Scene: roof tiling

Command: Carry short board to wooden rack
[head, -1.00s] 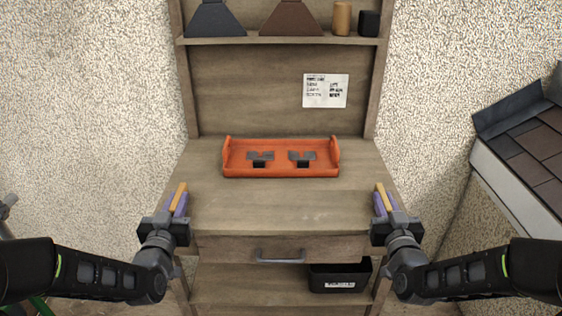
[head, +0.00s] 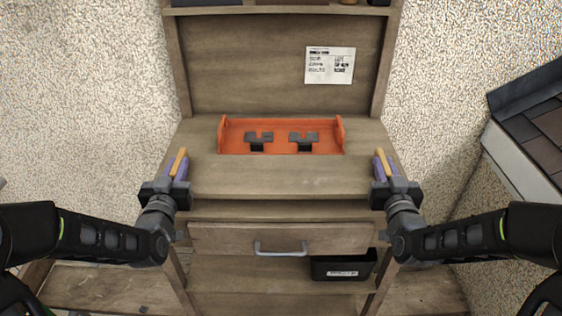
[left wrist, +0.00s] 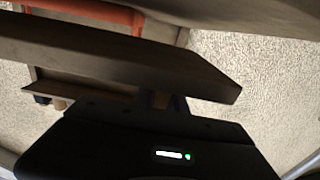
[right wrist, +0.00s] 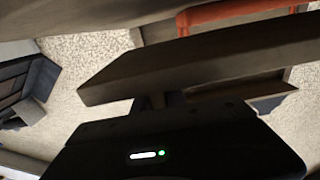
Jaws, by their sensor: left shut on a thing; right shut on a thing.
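The short board (head: 285,178) is a flat grey-brown plank, hard to tell from the worktop behind it. It spans between my grippers and covers the tray's lower edge in the head view. My left gripper (head: 179,165) is shut at its left end, and my right gripper (head: 381,165) at its right end. The board crosses the left wrist view (left wrist: 130,65) and the right wrist view (right wrist: 190,65), partly hiding the fingers. The wooden rack (head: 280,60) stands ahead, with backboard, worktop, drawer and lower shelf. I cannot tell whether the board touches the worktop.
An orange tray (head: 281,140) with two dark brackets lies on the worktop behind the board. A drawer (head: 280,240) with a metal handle is below. A black bin (head: 343,267) sits on the lower shelf. A sloped tiled roof piece (head: 528,125) stands at the right.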

